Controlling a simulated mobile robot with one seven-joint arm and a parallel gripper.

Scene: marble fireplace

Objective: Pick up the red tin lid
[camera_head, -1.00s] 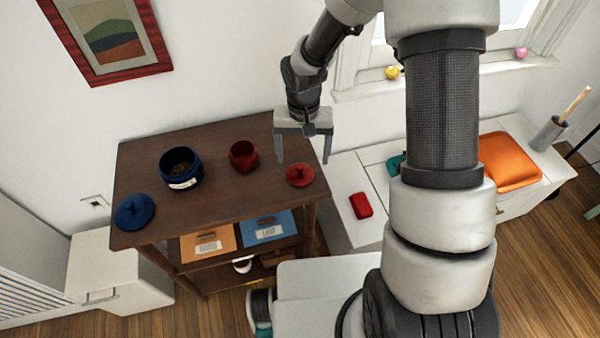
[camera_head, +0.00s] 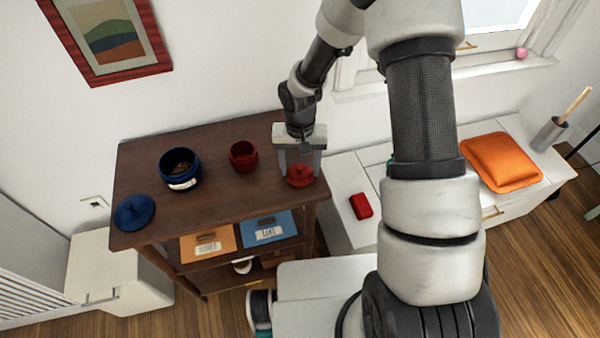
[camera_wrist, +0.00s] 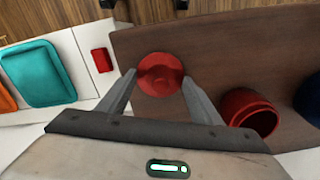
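The red tin lid (camera_head: 301,176) lies on the right end of the dark wooden shelf top (camera_head: 215,205). It is round with a small knob and also shows in the wrist view (camera_wrist: 160,75). My gripper (camera_head: 299,172) points down over the lid with its fingers apart. In the wrist view the fingers (camera_wrist: 157,82) reach towards either side of the lid. I cannot tell whether they touch it. The open red tin (camera_head: 243,157) stands to the left of the lid, and in the wrist view (camera_wrist: 250,112) it is right of my fingers.
A blue tin (camera_head: 181,168) and its blue lid (camera_head: 134,212) are further left on the shelf top. A small red block (camera_head: 361,206) lies on the white bench (camera_head: 345,172) at the right. An orange cushion (camera_head: 502,162) and, in the wrist view, a teal cushion (camera_wrist: 38,75) lie there too.

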